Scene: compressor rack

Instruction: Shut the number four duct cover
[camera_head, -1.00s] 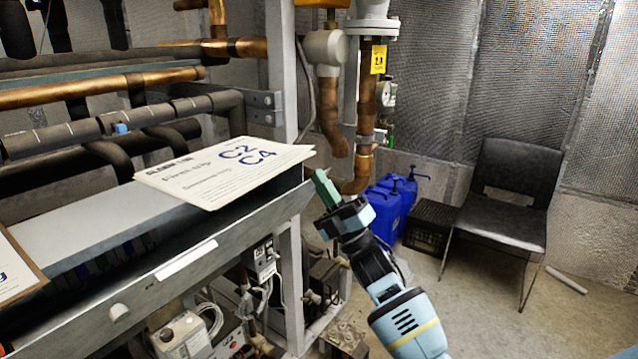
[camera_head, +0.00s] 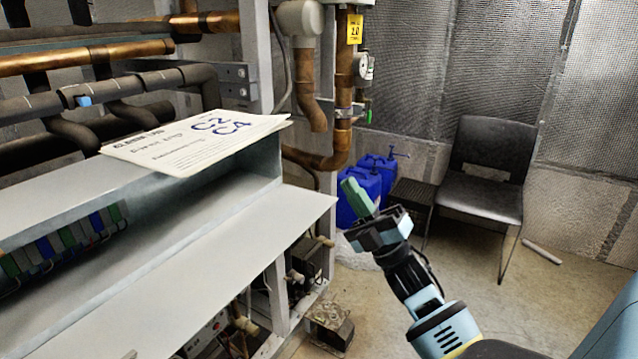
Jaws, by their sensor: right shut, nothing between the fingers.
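The duct cover (camera_head: 215,262), a long pale grey flap on the front of the grey duct (camera_head: 262,166), hangs open, folded outward and nearly level. The duct's inside shows, with a row of blue, green and grey parts (camera_head: 62,244) at the left. No number four can be read on the cover. My right gripper (camera_head: 357,196), with green fingers, is shut and empty. It is to the right of the cover's right end, apart from it in the picture. My left gripper is not in view.
Papers marked C2 and C4 (camera_head: 190,145) lie on top of the duct. Copper pipes (camera_head: 345,95) and blue jugs (camera_head: 378,175) stand behind my gripper. A black chair (camera_head: 490,175) is at the right, with open floor (camera_head: 470,270) before it.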

